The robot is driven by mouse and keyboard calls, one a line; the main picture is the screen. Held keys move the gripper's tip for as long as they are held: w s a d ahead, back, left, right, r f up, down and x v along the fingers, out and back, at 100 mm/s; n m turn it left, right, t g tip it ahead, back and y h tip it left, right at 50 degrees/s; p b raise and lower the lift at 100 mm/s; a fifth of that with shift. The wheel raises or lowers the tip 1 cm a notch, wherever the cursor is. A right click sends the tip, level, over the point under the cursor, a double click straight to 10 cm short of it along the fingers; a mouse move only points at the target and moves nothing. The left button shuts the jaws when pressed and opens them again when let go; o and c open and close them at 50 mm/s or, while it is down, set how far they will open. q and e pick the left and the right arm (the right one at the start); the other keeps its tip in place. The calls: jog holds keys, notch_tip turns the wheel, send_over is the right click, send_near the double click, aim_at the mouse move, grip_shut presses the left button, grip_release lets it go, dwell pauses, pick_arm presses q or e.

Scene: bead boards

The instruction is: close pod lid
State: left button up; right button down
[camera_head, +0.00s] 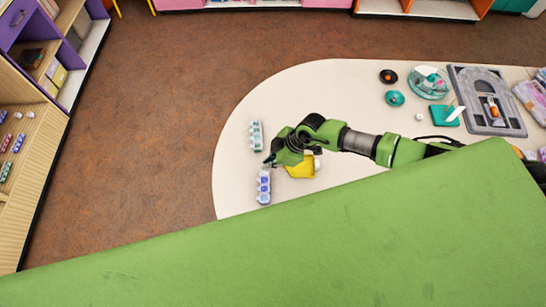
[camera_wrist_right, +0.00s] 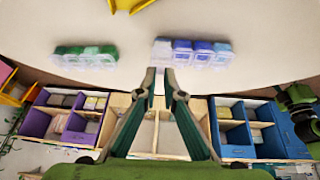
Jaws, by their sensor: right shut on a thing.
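A pod strip with blue and purple compartments (camera_head: 263,187) lies near the table's left edge; it also shows in the right wrist view (camera_wrist_right: 192,53). A second strip with green compartments (camera_head: 256,136) lies farther back, also in the right wrist view (camera_wrist_right: 84,57). My right gripper (camera_head: 269,161) is at the far end of the blue-purple strip. In the right wrist view its fingertips (camera_wrist_right: 160,74) are close together at that strip's end pod, shut on what looks like its lid. How far that lid stands open is too small to tell. My left gripper is not in view.
A yellow piece (camera_head: 301,168) lies beside my right gripper. A grey tray (camera_head: 466,103), a teal round container (camera_head: 428,83) and small discs stand at the table's right. Shelves (camera_head: 32,140) stand left.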

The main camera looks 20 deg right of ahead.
jog(key=a+h, duration=0.2)
jog(key=shift+w+a+f+g+h, duration=0.1)
jog(key=shift+w+g+h, duration=0.15)
jog(key=shift+g+h, duration=0.15)
jog(key=shift+w+a+f+h+b, duration=0.25)
jog(key=shift+a+h+b, duration=0.2)
jog(key=shift+h+b, duration=0.35)
jog(key=h+b, duration=0.1)
jog(key=a+f+g+h+b, duration=0.1)
jog(key=b, duration=0.1)
jog(key=h+b, duration=0.1)
jog(key=b, duration=0.1)
jog(key=shift+w+a+f+h, duration=0.2)
jog(key=shift+a+f+h, duration=0.1)
jog(key=shift+f, duration=0.1)
jog(key=c, duration=2.6)
grip_release()
jog(key=shift+d+r, duration=0.1)
jog(key=shift+r, duration=0.2)
jog(key=shift+c, duration=0.2)
jog(key=o, duration=0.5)
jog(key=shift+g, duration=0.3)
jog(key=shift+s+r, duration=0.1)
